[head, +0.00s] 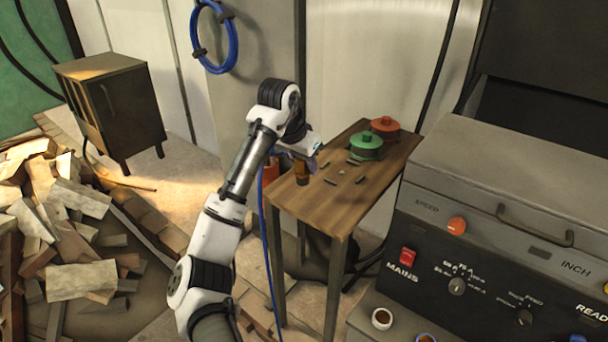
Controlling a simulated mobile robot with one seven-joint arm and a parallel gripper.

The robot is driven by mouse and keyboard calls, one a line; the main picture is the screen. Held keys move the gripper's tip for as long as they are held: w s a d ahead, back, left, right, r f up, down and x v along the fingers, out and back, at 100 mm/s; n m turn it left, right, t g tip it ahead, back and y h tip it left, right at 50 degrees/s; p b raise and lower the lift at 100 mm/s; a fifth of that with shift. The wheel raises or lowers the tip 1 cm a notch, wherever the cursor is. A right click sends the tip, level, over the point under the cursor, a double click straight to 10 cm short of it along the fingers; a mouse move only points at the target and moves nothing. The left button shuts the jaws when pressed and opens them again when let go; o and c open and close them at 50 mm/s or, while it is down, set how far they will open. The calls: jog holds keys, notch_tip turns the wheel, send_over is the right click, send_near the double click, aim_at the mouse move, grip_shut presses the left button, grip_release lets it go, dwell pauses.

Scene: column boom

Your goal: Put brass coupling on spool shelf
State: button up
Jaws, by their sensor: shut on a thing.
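The brass coupling (302,172) is a small brown-gold cylinder under my gripper (302,158), near the left edge of the wooden table that looks like the spool shelf (345,205). My gripper points down and is shut on the coupling. The fingers are small and partly hidden by my wrist. The coupling overlaps the tabletop in the picture; I cannot tell whether it touches the wood or hangs just above it.
A green spool (366,147) and a red spool (385,126) stand at the table's far end. Several small dark pieces (332,182) lie mid-table. The near tabletop is clear. A grey control console (480,240) stands to the right. Rubble (75,230) covers the left floor.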

aim_at(304, 176)
jog(key=shift+f, duration=2.05)
jog(key=o, duration=1.1)
jog(key=shift+f, duration=0.1)
jog(key=shift+c, duration=0.2)
jog(key=b+v, duration=0.1)
jog(key=v, duration=1.1)
